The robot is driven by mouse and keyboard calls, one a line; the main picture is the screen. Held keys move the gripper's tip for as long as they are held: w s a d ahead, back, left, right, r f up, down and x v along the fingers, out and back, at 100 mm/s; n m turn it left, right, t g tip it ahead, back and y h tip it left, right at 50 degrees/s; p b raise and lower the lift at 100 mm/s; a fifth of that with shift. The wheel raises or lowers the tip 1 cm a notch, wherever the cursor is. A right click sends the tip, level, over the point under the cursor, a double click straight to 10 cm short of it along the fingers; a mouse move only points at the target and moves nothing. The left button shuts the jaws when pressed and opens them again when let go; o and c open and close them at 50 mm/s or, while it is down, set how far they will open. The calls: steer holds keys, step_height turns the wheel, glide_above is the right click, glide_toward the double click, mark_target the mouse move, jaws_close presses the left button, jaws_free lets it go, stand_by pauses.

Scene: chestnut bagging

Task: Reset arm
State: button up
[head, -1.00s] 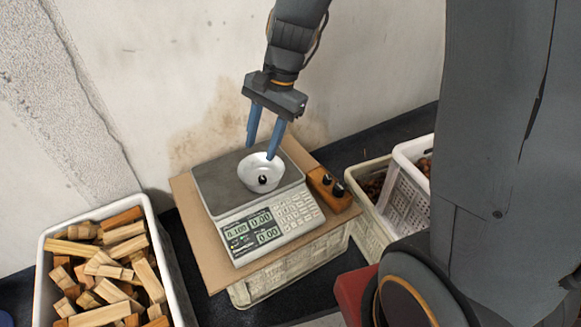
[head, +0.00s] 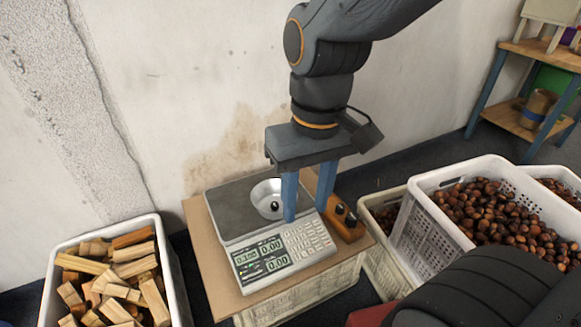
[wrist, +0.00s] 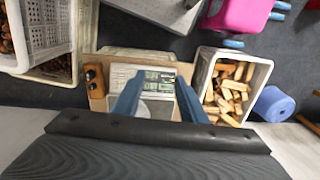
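My gripper (head: 305,201) is open, with its two blue fingers apart and nothing seen between them. It hangs pointing down over the right part of the weighing scale (head: 229,215). A white bowl (head: 266,198) with a small dark thing in it sits on the scale's plate, just left of the fingers in the head view. In the wrist view the fingers (wrist: 157,100) frame part of the scale and the pale bowl (wrist: 156,108), which is partly hidden by my gripper.
The scale stands on a cardboard sheet (head: 215,275) over a crate. A wooden block with black knobs (head: 341,217) is beside it. A crate of wood pieces (head: 60,245) is at left. White crates of chestnuts (head: 415,184) and a shelf (head: 541,57) are at right.

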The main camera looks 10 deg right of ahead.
stand_by(0.6)
steer(key=d+r+m+p, duration=0.2)
steer(key=d+r+p, duration=0.6)
steer(key=p, duration=0.8)
steer(key=shift+d+r+m+h, duration=0.3)
steer(key=shift+d+r, duration=0.05)
